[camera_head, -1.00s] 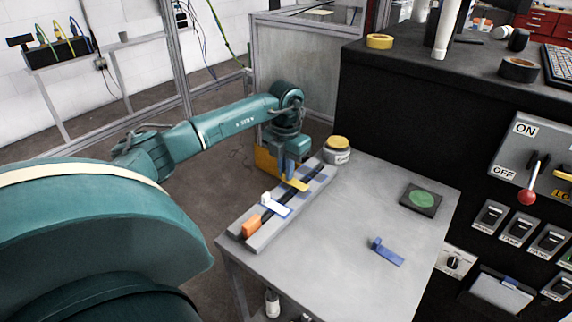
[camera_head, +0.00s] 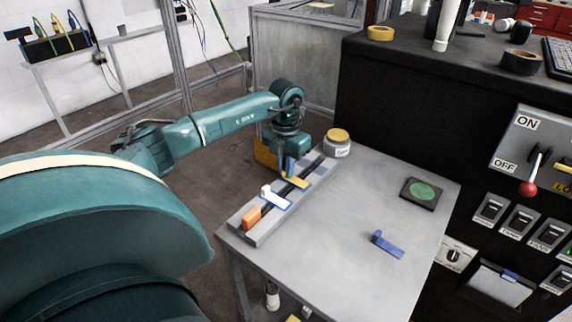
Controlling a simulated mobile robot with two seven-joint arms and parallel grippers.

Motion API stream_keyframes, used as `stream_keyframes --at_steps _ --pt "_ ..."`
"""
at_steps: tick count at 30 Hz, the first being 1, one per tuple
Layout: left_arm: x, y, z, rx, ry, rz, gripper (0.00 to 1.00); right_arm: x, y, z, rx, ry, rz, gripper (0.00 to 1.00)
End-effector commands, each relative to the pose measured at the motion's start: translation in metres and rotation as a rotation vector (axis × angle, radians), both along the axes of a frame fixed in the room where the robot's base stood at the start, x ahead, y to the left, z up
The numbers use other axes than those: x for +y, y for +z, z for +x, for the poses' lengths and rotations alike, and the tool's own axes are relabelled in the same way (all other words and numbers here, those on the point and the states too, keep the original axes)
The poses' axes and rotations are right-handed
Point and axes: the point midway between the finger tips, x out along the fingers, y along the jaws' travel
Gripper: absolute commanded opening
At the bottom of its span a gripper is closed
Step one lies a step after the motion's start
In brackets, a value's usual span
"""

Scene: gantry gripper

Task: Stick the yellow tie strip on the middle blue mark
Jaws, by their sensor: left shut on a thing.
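The yellow tie strip (camera_head: 297,183) is at the grey rail (camera_head: 262,233) on the left side of the table. My left gripper (camera_head: 289,172) is shut on the strip's upright end, with the flat part pointing right and down across the rail. I cannot tell whether the strip touches the rail. Blue marks show on the rail; one (camera_head: 317,174) is just right of the yellow strip. The middle mark is hard to make out around the strip and gripper. A white strip (camera_head: 269,194) stands on the rail nearer me, over a blue mark. My right gripper is not in view.
An orange block (camera_head: 251,219) sits at the rail's near end. A blue strip (camera_head: 388,246) and a green round pad (camera_head: 421,193) lie on the table (camera_head: 335,225), whose middle is clear.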

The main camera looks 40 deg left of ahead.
Motion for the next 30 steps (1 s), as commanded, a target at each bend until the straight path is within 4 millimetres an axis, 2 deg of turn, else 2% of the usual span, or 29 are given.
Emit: stream_keyframes --at_steps 28,29,30 --pt "-0.0001 -0.0062 -0.0002 0.001 0.0 0.0 0.0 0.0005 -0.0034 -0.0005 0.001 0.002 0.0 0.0" --pt "-0.0001 -0.0063 -0.0002 0.001 0.0 0.0 0.12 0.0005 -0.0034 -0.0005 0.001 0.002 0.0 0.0" --pt "-0.0001 -0.0063 -0.0002 0.001 0.0 0.0 0.15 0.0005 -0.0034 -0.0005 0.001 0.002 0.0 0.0"
